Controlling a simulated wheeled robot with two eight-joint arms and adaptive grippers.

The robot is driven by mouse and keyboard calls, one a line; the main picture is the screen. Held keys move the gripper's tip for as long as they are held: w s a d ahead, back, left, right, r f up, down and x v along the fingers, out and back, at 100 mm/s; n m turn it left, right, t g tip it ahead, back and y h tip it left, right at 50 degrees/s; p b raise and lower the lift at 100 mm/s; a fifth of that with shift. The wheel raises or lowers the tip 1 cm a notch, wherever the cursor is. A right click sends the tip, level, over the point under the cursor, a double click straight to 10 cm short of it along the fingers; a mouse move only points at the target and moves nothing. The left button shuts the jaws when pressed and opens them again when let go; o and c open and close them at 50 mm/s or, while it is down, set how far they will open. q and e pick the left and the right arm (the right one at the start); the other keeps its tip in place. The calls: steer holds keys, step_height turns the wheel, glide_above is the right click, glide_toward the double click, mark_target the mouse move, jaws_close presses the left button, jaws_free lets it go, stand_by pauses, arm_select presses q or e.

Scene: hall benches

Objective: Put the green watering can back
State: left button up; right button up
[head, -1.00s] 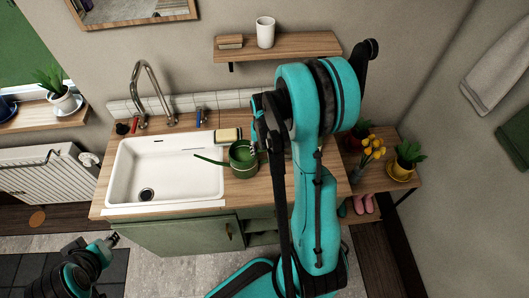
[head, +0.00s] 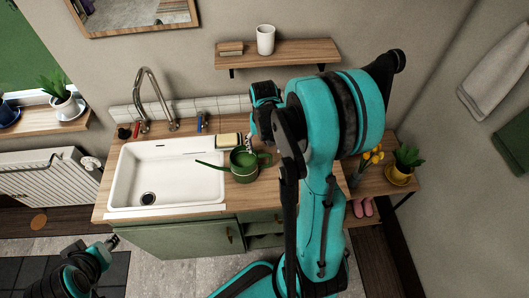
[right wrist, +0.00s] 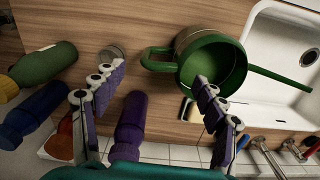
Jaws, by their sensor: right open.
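The green watering can (head: 244,166) stands upright on the wooden counter, just right of the sink, its spout pointing left over the sink edge. In the right wrist view the can (right wrist: 222,65) shows its open top, and its handle (right wrist: 158,60) points toward the space ahead of my fingers. My right gripper (right wrist: 160,75) is open and empty, apart from the can as far as I can tell. In the head view my right arm partly hides the right side of the counter. My left gripper (head: 113,240) hangs low at left, away from the can; its jaws are too small to read.
The white sink (head: 165,170) fills the counter's left part. In the wrist view, a purple bottle (right wrist: 130,120), a green bottle (right wrist: 45,65) and a blue bottle (right wrist: 35,115) stand near my fingers. A wall shelf (head: 290,50) holds a white cup (head: 265,40). Potted plants stand at right.

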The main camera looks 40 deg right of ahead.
steer(key=s+a+r+n+t, duration=0.3)
steer(key=a+r, duration=0.4)
steer(key=a, duration=0.1)
steer(key=s+a+r+n+t, duration=0.4)
steer(key=a+r, duration=0.3)
steer(key=a, duration=0.2)
steer(key=shift+r+p, duration=0.4)
steer(key=shift+p, duration=0.05)
step_height(320, 180, down, 11)
steer(key=b, duration=1.1)
